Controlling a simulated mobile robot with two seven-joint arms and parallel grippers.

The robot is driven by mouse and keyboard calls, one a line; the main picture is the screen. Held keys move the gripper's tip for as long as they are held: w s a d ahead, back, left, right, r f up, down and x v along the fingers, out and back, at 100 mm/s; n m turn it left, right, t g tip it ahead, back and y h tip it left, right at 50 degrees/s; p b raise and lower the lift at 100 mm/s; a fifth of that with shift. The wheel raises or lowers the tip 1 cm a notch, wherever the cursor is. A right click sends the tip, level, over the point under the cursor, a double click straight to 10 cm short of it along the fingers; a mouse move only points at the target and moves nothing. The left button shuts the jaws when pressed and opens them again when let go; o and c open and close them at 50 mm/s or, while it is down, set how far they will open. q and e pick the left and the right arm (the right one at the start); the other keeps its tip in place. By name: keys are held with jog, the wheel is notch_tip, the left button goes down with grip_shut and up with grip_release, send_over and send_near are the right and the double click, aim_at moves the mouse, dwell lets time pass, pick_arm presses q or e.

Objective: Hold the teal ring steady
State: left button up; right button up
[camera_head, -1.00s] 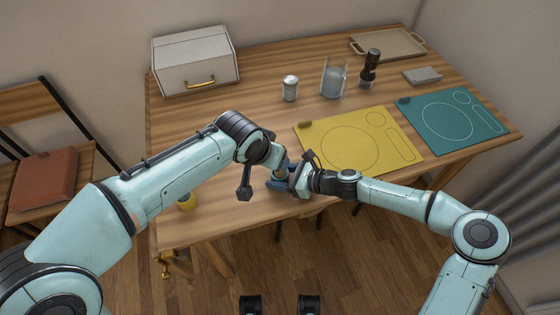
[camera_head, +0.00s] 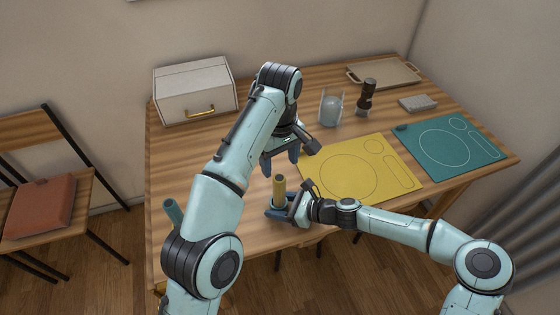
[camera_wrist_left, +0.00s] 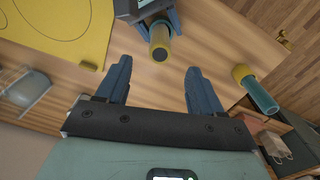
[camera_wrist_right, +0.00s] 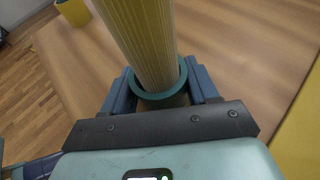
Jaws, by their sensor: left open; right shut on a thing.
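The teal ring (camera_wrist_right: 158,92) is between the fingers of my right gripper (camera_head: 283,210), which is shut on it. A ribbed yellow roll (camera_head: 279,188) stands roughly upright through the ring; in the right wrist view the roll (camera_wrist_right: 142,40) rises out of it. My left gripper (camera_head: 281,160) is open and empty, just above and behind the roll's top. In the left wrist view the roll (camera_wrist_left: 159,42) lies ahead of the open fingers, apart from them. The ring's lower part is hidden by the right gripper in the head view.
A teal roll (camera_wrist_left: 262,97) stands in a yellow ring (camera_wrist_left: 243,74) near the table's left side. A yellow mat (camera_head: 350,175) and a teal mat (camera_head: 450,148) lie to the right. A white box (camera_head: 195,90), glass holder (camera_head: 331,108), dark mill (camera_head: 366,97) and tray (camera_head: 385,72) stand behind.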

aim_at(280, 189)
pick_arm(q)
notch_tip(280, 189, down, 12)
jog(key=shift+r, duration=0.1)
dwell(0.5)
jog(key=shift+c, duration=0.3)
